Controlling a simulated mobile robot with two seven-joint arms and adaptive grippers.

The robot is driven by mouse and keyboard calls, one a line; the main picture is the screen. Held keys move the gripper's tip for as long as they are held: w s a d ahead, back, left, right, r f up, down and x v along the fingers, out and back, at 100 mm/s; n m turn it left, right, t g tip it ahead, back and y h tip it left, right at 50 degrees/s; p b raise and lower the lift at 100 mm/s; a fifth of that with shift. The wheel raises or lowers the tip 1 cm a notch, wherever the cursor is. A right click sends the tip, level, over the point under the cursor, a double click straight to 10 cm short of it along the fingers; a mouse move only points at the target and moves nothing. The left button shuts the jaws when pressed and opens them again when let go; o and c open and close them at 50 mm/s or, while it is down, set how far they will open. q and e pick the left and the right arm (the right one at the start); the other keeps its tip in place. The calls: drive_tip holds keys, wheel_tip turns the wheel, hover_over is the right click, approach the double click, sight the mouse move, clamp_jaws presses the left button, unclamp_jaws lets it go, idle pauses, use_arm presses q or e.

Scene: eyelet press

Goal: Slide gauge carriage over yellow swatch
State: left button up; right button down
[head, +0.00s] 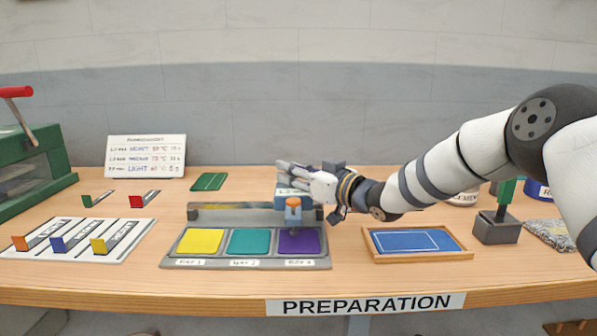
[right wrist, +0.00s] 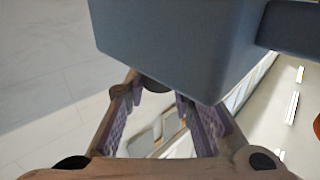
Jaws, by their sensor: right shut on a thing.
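The gauge carriage (head: 281,202) is a blue block with an orange-tipped part at its front. It sits on the grey rail (head: 235,214) at its right end, behind and above the purple swatch (head: 299,241). The yellow swatch (head: 201,241) is at the left of the grey swatch plate (head: 252,263), with the teal swatch (head: 249,242) between. My right gripper (head: 290,175) is shut on the carriage from above and partly hides it. In the right wrist view a blue-grey block (right wrist: 180,45) fills the top, near the fingers (right wrist: 160,115). My left gripper is not in view.
A blue mat in a wooden tray (head: 470,256) lies right of the swatch plate. A white board with coloured-tipped tools (head: 135,248) lies to its left. A sign card (head: 147,155) stands behind. The rail left of the carriage is clear.

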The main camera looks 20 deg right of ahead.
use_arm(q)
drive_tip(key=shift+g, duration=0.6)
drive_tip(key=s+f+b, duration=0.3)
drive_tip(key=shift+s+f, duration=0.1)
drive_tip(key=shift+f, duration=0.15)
use_arm(e)
drive_tip(key=w+a, duration=0.2)
drive_tip(key=a, duration=0.6)
drive_tip(key=w+a, duration=0.2)
drive_tip(key=a, duration=0.7)
drive_tip(key=shift+w+a, duration=0.3)
drive_tip(key=shift+w, duration=0.1)
drive_tip(key=c, duration=1.7)
unclamp_jaws()
drive_tip(key=o, duration=0.3)
drive_tip(key=shift+w+a, duration=0.15)
drive_tip(key=shift+a, duration=0.05)
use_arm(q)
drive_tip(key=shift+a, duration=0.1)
use_arm(e)
drive_tip(key=shift+d, duration=0.1)
